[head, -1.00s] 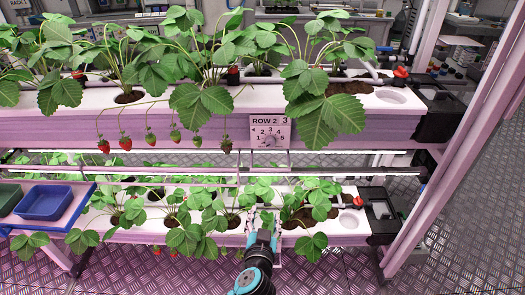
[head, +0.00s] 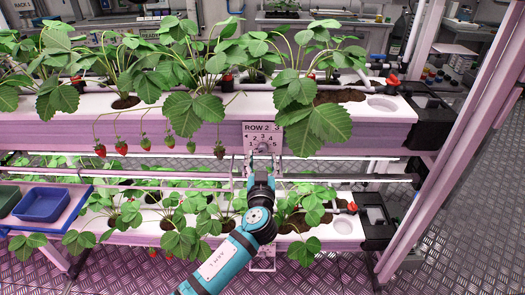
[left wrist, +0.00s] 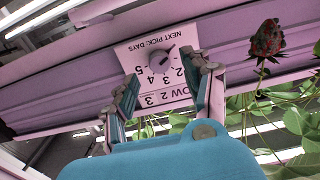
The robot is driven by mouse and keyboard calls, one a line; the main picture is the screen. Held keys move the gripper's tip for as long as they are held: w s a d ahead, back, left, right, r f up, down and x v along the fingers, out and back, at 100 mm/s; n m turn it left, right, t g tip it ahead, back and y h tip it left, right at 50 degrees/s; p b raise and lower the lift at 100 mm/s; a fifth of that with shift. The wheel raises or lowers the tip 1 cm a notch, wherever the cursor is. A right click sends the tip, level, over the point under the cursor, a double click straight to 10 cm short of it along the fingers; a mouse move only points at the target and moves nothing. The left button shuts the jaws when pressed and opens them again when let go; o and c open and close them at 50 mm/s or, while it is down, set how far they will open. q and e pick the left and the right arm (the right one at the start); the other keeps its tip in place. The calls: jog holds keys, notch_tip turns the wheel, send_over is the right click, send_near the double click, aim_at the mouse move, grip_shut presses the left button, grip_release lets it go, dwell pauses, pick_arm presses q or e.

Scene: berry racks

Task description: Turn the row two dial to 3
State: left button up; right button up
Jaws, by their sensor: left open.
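The row two dial (head: 263,147) is a small round grey knob on a white label plate (head: 249,128) marked ROW 2, on the front of the upper white rack. My left gripper (head: 263,160) is open just below and in front of it. In the left wrist view the plate is upside down and the dial (left wrist: 160,61) shows in the gap between the spread fingers (left wrist: 168,78), apart from both. A dark mark on the knob points to the picture's upper right, away from the visible 2, 3, 4 and 5. My right gripper is not in view.
Ripe and green strawberries (head: 121,147) hang left of the plate; one red berry (left wrist: 268,40) is near the right finger in the wrist view. Strawberry leaves (head: 331,122) overhang the rack right of the plate. A lower planted rack and a blue tray (head: 42,204) are below.

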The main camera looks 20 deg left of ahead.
aim_at(263, 151)
pick_arm(q)
jog(key=shift+x, duration=1.85)
grip_shut()
